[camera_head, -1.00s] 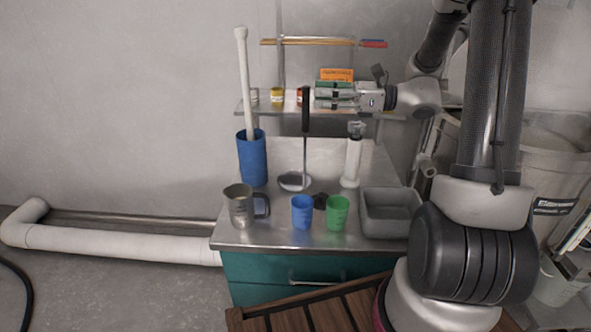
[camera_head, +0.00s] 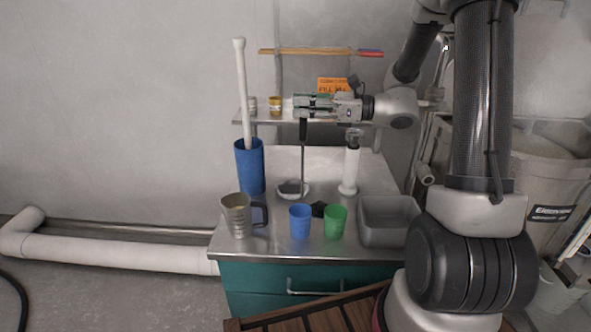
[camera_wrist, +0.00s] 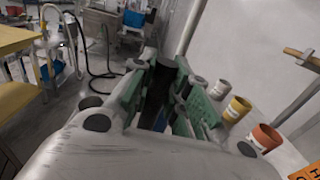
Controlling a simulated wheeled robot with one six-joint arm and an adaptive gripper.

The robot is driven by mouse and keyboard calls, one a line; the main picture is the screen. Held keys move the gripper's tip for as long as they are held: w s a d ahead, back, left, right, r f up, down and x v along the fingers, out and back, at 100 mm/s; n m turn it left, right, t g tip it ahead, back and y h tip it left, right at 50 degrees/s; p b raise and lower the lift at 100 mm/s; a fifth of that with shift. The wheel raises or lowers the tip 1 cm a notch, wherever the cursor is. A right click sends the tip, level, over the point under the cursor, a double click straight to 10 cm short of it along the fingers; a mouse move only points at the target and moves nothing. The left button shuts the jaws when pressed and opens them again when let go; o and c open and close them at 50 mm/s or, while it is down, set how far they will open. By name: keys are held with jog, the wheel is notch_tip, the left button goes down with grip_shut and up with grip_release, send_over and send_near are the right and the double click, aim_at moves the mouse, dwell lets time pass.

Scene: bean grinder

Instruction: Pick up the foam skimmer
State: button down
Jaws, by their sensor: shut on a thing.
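The foam skimmer (camera_head: 302,160) stands upright on the metal counter, with a black handle at the top, a thin shaft and a flat round head at the bottom. A pale round shape (camera_head: 303,195) shows around the dark head; I cannot tell whether the head touches it. My gripper (camera_head: 303,106) reaches in from the right and is shut on the top of the black handle. In the wrist view, the black handle (camera_wrist: 158,82) sits between the green-sided fingers. The fingers hide part of the handle.
A blue container (camera_head: 250,165) with a tall white rod stands left. A metal pitcher (camera_head: 236,215), blue cup (camera_head: 300,222) and green cup (camera_head: 335,222) stand in front. A white cylinder (camera_head: 350,168) and grey tub (camera_head: 388,222) are right. A shelf (camera_head: 345,116) with jars is behind.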

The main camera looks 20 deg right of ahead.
notch_tip(320, 180, up, 10)
dwell(0.5)
jog(key=shift+s, duration=0.15)
dwell(0.6)
